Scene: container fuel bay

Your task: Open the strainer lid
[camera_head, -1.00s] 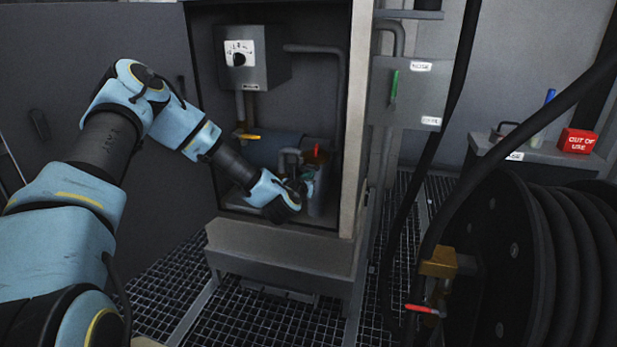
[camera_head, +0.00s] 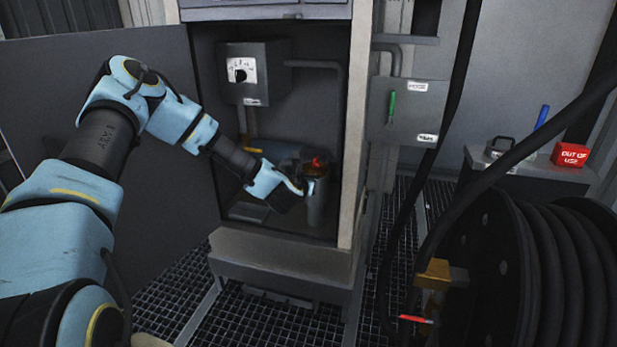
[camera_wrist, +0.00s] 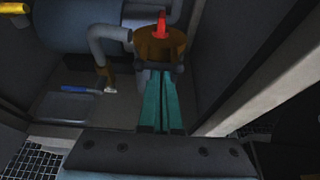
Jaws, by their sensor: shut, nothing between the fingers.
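The strainer (camera_head: 316,205) is an upright grey cylinder inside the open cabinet, at its right side. Its brown lid (camera_wrist: 160,48) with a red handle (camera_wrist: 162,24) sits on top and looks closed. In the head view the red handle (camera_head: 317,162) shows just above my gripper (camera_head: 309,187). In the wrist view my gripper's teal fingers (camera_wrist: 161,76) are together and empty. Their tips point at the strainer just below the lid's near edge. I cannot tell whether they touch it. The strainer's body is largely hidden behind the fingers in the wrist view.
A blue pipe body (camera_wrist: 75,18) lies left of the strainer, with a grey elbow pipe (camera_wrist: 103,42). A blue-handled tool (camera_wrist: 80,89) lies low on the left. The cabinet's right wall (camera_head: 352,130) stands close. A control box (camera_head: 250,72) hangs above.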

